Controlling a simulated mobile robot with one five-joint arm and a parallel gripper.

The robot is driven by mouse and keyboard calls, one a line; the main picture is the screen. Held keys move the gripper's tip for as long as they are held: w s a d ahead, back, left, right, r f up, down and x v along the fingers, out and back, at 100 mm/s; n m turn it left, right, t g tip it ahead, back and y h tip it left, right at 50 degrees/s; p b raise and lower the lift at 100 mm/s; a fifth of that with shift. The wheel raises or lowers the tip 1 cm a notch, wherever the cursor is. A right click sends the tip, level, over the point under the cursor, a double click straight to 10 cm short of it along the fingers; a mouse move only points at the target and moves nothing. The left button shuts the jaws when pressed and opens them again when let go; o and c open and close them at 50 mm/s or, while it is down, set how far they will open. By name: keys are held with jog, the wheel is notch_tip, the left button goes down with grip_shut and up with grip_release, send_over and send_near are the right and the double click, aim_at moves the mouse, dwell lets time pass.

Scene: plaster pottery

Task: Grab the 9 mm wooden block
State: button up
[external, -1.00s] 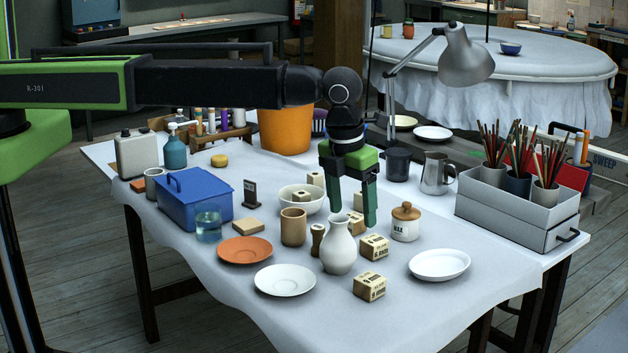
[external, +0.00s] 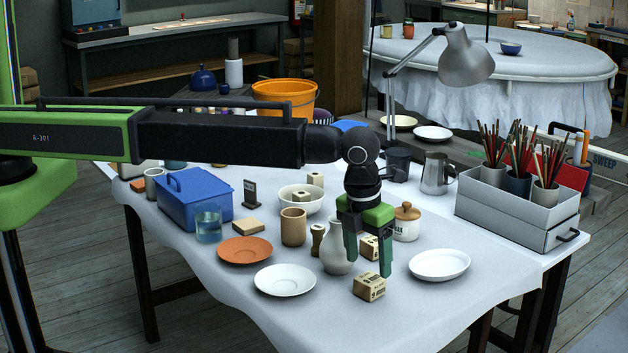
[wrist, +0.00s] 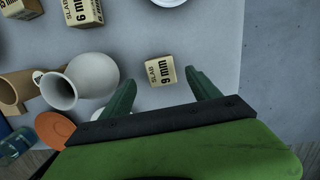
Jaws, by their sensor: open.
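The 9 mm wooden block (wrist: 160,71), a pale cube marked "SLAB 9 mm", lies in the wrist view between my two green fingertips. In the external view the 9 mm block (external: 369,287) sits near the front of the table. My gripper (external: 367,268) is open and empty, pointing down above and slightly behind the block. It also shows in the wrist view (wrist: 162,77), with a finger on each side of the block. I cannot tell the exact height left between fingertips and block.
A white vase (external: 335,258) stands close behind the 9 mm block, beside my left finger. A 6 mm block (wrist: 83,11) lies further back, partly hidden by my finger in the external view. A white oval dish (external: 440,265) is at right, a white saucer (external: 285,280) at left.

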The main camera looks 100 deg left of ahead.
aim_at(370, 278)
jog(key=shift+f, duration=0.35)
jog(key=f+b, duration=0.5)
jog(key=shift+w+a+f, duration=0.2)
jog(key=shift+w+a, duration=0.05)
jog(key=shift+w, duration=0.05)
jog(key=shift+r, duration=0.2)
jog(key=shift+c, duration=0.4)
jog(key=c, duration=1.4)
jog(key=shift+o, duration=0.2)
jog(key=shift+r, duration=0.15)
